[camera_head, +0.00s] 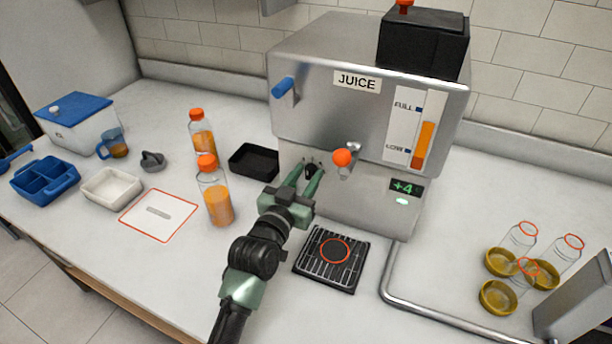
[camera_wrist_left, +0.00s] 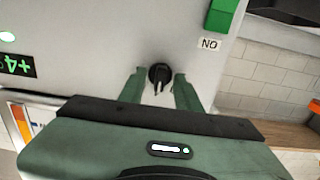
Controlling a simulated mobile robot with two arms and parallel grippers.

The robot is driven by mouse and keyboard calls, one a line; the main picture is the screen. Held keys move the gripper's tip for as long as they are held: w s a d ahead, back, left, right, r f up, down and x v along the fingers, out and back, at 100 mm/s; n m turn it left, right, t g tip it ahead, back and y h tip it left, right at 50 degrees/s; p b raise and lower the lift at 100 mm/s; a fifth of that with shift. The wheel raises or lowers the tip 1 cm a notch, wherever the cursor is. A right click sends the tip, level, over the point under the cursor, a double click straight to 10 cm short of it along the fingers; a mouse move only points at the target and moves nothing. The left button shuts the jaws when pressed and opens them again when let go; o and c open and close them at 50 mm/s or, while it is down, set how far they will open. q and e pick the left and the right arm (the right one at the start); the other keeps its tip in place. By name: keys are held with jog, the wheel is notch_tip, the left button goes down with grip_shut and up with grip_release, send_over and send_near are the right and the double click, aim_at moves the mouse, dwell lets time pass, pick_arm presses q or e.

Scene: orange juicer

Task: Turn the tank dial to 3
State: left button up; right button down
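The juicer (camera_head: 365,95) is a large metal box marked JUICE. The tank dial (camera_head: 310,169) is a small black knob low on its front. It also shows in the left wrist view (camera_wrist_left: 160,74), with a pale pointer mark. My left gripper (camera_head: 308,174) reaches the dial, with one green finger on each side. In the left wrist view the fingers (camera_wrist_left: 158,84) stand apart, with narrow gaps seeming to show beside the knob. A small display (camera_head: 404,187) reads +4 in green. My right gripper is in neither view.
An orange-knobbed tap (camera_head: 342,158) sticks out just right of the dial. A black drip grate (camera_head: 331,260) lies below it. Juice bottles (camera_head: 214,195) and a black tray (camera_head: 254,161) stand left. Empty glass bottles (camera_head: 520,238) stand right. A tank gauge (camera_head: 423,145) is on the juicer.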

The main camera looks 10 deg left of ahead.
pick_arm(q)
grip_shut()
jog(key=shift+r+n+p, duration=0.1)
jog(key=shift+n+p, duration=0.7)
jog(key=shift+n, duration=0.1)
jog(key=shift+a+n+p, duration=0.1)
jog(key=shift+n+p, duration=0.7)
jog(key=shift+n, duration=0.4)
jog(key=shift+n+p, duration=0.95)
jog(key=shift+n, duration=1.35)
